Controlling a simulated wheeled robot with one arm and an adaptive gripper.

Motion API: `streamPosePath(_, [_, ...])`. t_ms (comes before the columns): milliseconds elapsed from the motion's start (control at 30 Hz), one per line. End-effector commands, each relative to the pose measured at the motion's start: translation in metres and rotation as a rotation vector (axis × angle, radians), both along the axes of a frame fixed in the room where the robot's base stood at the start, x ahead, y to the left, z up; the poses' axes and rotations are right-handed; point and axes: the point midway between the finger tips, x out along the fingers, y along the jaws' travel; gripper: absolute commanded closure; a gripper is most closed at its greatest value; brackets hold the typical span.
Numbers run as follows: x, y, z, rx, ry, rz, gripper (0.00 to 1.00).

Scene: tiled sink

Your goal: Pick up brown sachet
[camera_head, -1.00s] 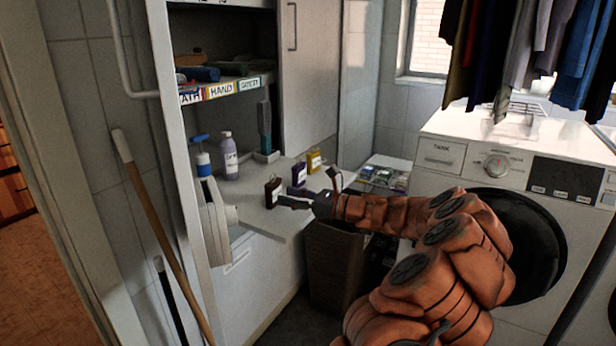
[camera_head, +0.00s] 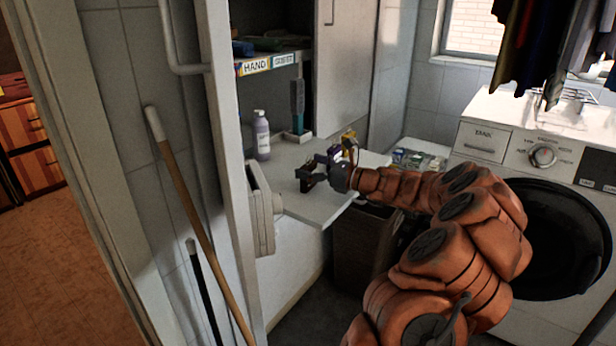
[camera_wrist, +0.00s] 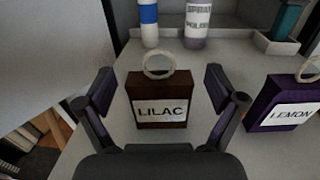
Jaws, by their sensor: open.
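The brown sachet (camera_wrist: 158,98) stands upright on the white counter with a "LILAC" label and a pale ring on top, in the middle of the wrist view. My gripper (camera_wrist: 159,84) is open, with one finger to the left and one to the right of the sachet in that view. I see clear gaps on both sides, so the fingers do not appear to touch it. In the head view my gripper (camera_head: 312,172) is over the counter and largely hides the sachet.
A purple "LEMON" sachet (camera_wrist: 279,105) stands close to the right finger. A yellow sachet (camera_head: 349,139) is behind my gripper. A lilac bottle (camera_head: 261,135) and a teal brush (camera_head: 297,108) stand farther back. The white counter (camera_head: 318,207) is bare in front.

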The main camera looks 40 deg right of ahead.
Motion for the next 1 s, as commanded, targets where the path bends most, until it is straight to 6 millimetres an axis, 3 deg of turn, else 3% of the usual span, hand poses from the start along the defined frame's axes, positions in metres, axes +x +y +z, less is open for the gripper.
streamPosePath(267, [0.0033, 0.0026, 0.0004, 0.000, 0.000, 0.002, 0.06])
streamPosePath(867, [0.0033, 0.0027, 0.0004, -0.001, 0.000, 0.002, 0.69])
streamPosePath(1000, [0.0032, 0.0025, 0.0004, -0.001, 0.000, 0.002, 0.69])
